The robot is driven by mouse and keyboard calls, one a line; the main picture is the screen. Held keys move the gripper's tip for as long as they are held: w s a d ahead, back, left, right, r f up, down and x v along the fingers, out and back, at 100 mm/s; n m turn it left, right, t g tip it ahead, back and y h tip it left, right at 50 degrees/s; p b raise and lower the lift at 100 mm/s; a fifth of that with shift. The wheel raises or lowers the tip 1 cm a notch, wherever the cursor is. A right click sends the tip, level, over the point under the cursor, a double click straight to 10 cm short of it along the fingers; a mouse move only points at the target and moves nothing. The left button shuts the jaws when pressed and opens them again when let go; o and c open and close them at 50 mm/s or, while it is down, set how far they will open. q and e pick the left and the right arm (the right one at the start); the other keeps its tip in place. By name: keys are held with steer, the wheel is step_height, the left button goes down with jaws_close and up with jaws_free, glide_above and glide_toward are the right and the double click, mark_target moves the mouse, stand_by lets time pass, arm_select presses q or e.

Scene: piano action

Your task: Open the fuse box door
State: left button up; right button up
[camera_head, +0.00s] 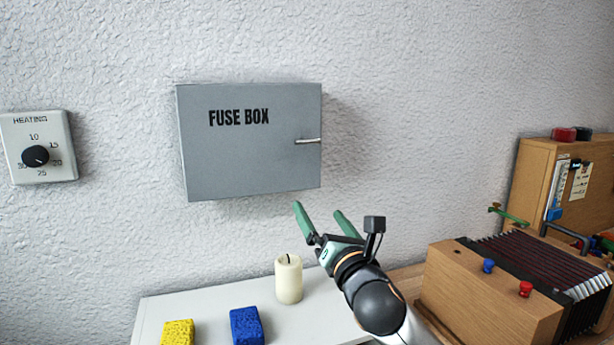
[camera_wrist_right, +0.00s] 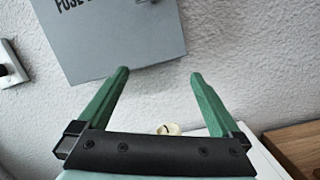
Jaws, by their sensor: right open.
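The grey fuse box (camera_head: 250,150) hangs on the white wall, its door shut, with "FUSE BOX" lettered on it. A small metal handle (camera_head: 308,141) sits at the door's right edge. In the right wrist view the door's lower part (camera_wrist_right: 125,38) shows at the top. My right gripper (camera_head: 319,210) is open and empty, just below the box's lower right corner, its green fingers pointing up, apart from the handle. In the wrist view its fingers (camera_wrist_right: 159,75) are spread wide with nothing between them. My left gripper is not in view.
A white candle (camera_head: 288,281) stands on a white surface (camera_head: 205,308) below, with a yellow sponge (camera_head: 178,333) and a blue sponge (camera_head: 246,326). A heating dial (camera_head: 37,155) is on the left wall. An accordion-like wooden instrument (camera_head: 490,295) stands at right.

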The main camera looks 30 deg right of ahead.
mark_target(309, 142)
step_height(309, 142, up, 8)
steer(key=d+n+t, duration=0.1)
steer(key=n+t, duration=0.1)
steer(key=n, duration=0.2)
steer(key=p+x, duration=0.2)
steer(key=x, duration=0.8)
steer(key=shift+d+r, duration=0.2)
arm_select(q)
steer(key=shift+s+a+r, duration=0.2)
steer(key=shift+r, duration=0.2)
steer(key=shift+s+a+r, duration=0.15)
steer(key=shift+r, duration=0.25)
arm_select(e)
steer(key=shift+x, duration=0.9)
steer(key=shift+f, duration=0.1)
jaws_close()
